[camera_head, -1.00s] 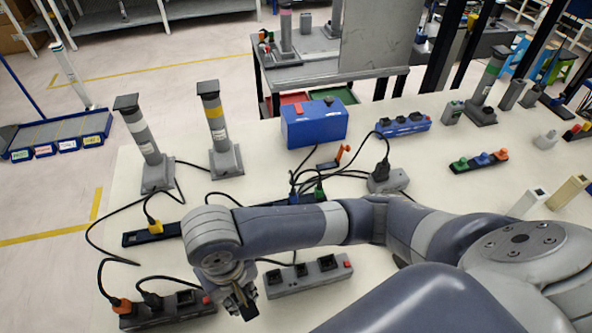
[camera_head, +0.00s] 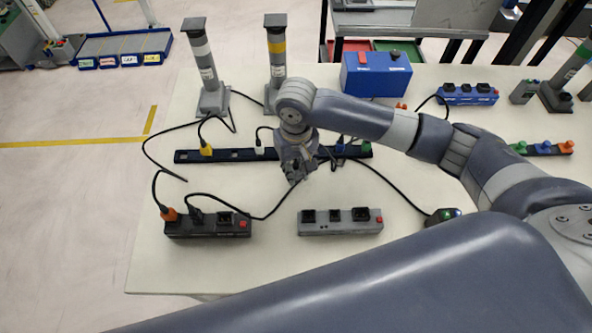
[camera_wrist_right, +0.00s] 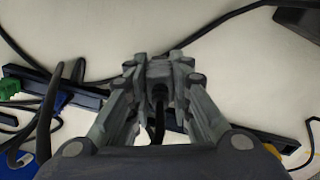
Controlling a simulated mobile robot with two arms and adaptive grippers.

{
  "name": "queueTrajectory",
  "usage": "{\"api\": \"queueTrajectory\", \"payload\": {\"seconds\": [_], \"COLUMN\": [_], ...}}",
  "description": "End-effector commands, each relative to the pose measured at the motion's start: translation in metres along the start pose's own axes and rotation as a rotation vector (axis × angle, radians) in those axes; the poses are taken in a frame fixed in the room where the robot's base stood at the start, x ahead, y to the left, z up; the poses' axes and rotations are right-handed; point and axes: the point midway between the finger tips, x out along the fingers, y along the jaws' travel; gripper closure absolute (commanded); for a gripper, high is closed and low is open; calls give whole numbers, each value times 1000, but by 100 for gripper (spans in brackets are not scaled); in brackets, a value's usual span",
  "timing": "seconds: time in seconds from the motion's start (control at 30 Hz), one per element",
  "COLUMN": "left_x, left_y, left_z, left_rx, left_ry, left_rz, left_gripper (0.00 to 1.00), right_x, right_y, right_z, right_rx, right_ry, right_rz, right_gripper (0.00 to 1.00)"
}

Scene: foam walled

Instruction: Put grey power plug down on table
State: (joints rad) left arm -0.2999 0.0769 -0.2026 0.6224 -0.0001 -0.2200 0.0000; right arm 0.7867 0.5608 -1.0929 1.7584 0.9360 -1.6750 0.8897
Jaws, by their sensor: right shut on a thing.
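My right gripper (camera_head: 294,172) is shut on a small dark grey plug (camera_wrist_right: 158,90), mostly hidden between the fingers. In the wrist view a black cable hangs from it between the fingers. In the head view the gripper is over the pale table (camera_head: 160,262), at the front edge of the long black strip (camera_head: 228,156). A black cable runs from near the gripper to the dark power strip (camera_head: 208,227). I cannot tell how high the plug is above the table. My left gripper is not in view.
A grey power strip (camera_head: 340,222) lies in front of the gripper to the right. A blue box (camera_head: 376,76) and two grey posts (camera_head: 205,68) (camera_head: 277,60) stand behind. Cables cross the table. The front left of the table is clear.

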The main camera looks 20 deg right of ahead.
Motion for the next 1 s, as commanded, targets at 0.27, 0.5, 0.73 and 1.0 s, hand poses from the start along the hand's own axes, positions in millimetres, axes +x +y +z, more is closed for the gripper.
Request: {"api": "queueTrajectory", "payload": {"seconds": [0.27,0.5,0.73,1.0], "left_x": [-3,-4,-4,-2], "left_y": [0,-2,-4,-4], "left_z": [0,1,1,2], "left_rx": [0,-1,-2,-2], "left_ry": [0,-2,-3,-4], "left_rz": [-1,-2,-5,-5], "left_gripper": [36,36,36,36], "right_x": [17,19,20,16], "right_y": [-1,-1,-1,0], "right_z": [0,1,1,0], "right_rx": [-1,-1,-1,0], "right_ry": [1,-1,0,1], "right_rz": [-1,0,0,0], "right_gripper": [100,100,60,60]}}
